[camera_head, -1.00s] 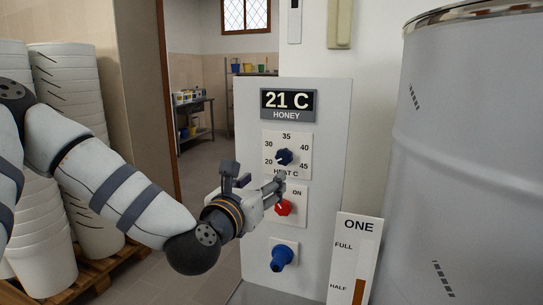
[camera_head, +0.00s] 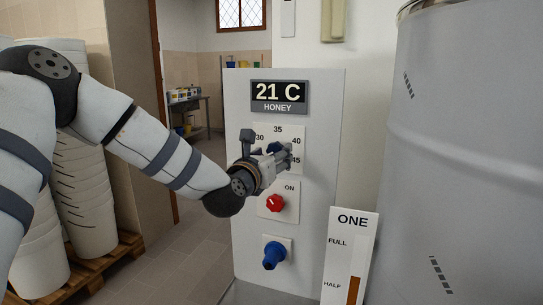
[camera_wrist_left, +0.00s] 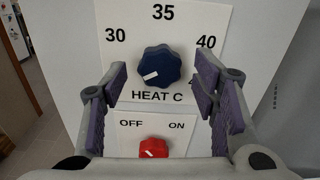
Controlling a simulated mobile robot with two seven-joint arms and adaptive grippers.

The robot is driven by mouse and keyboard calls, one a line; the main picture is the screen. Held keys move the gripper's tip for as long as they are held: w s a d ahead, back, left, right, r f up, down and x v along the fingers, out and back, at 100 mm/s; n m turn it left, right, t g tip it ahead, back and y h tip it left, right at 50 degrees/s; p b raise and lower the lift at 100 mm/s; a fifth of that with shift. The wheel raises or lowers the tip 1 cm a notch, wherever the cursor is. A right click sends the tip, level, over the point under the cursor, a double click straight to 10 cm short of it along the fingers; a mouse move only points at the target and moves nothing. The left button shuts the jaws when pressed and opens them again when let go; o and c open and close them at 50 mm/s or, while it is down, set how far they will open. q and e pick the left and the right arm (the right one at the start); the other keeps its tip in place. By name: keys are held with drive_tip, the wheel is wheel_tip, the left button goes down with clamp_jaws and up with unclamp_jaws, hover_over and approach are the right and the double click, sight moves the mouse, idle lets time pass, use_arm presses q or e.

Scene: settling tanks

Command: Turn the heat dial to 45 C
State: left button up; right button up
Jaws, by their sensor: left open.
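The heat dial is a dark blue lobed knob (camera_head: 272,149) on a white scale plate, partly hidden by my left gripper (camera_head: 268,148) in the head view. In the left wrist view the dial (camera_wrist_left: 158,66) shows whole, below the 35 mark. Its white pointer mark points to the lower left, the 20 side. The 45 mark (camera_head: 295,160) is at the plate's lower right in the head view. My left gripper (camera_wrist_left: 162,76) is open, with one finger on each side of the dial, seemingly apart from it. The display (camera_head: 279,96) reads 21 C, HONEY. My right gripper is not in view.
A red OFF/ON knob (camera_head: 276,203) sits just below the heat dial, and a blue knob (camera_head: 274,256) lower on the same grey panel (camera_head: 322,180). A level gauge marked ONE (camera_head: 351,222) and a large grey drum (camera_head: 465,150) stand right. White bucket stacks (camera_head: 85,200) stand left.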

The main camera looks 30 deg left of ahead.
use_arm(q)
drive_tip(key=c, duration=1.2)
drive_tip(key=shift+o, duration=0.2)
